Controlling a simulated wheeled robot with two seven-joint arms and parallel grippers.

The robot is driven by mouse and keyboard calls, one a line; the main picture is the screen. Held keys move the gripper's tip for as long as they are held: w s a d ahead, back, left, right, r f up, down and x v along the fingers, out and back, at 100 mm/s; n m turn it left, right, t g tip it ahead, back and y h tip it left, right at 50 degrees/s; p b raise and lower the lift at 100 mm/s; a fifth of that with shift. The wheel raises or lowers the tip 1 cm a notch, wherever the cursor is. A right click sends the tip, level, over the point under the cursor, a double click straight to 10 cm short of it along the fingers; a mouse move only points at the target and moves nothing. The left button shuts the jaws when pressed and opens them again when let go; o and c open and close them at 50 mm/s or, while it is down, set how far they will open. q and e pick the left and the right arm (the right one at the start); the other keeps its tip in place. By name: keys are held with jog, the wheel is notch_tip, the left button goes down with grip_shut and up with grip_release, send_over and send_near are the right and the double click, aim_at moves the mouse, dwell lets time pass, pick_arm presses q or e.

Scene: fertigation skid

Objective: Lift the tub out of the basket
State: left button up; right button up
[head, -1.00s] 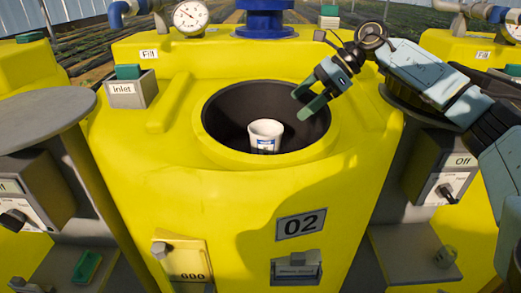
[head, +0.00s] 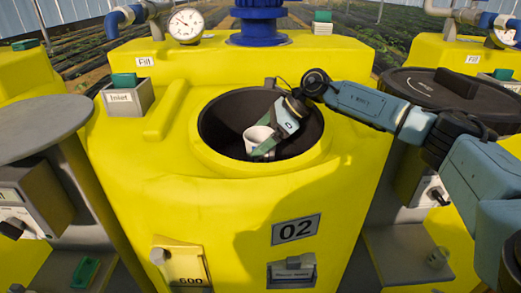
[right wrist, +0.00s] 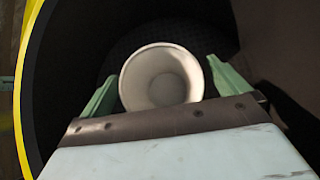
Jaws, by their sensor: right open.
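The white tub (head: 257,138) stands in the dark round opening, the basket (head: 222,115), in the top of the yellow tank marked 02. My right gripper (head: 263,150) reaches down into the opening, with its green fingers at the tub. In the right wrist view the tub (right wrist: 161,78) shows its open, empty inside. The green fingers (right wrist: 160,85) are spread, one on each side of it, with small gaps visible. The lower part of the tub is hidden by the gripper's palm. My left gripper is not in view.
The yellow rim (head: 215,165) surrounds the opening closely. A blue flanged pipe (head: 258,22) stands behind it, with a gauge (head: 187,25) to its left. A grey Inlet box (head: 127,97) sits left on the tank. A dark round lid (head: 450,95) lies to the right.

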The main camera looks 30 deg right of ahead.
jog(key=c, duration=0.9)
jog(key=shift+r, duration=0.1)
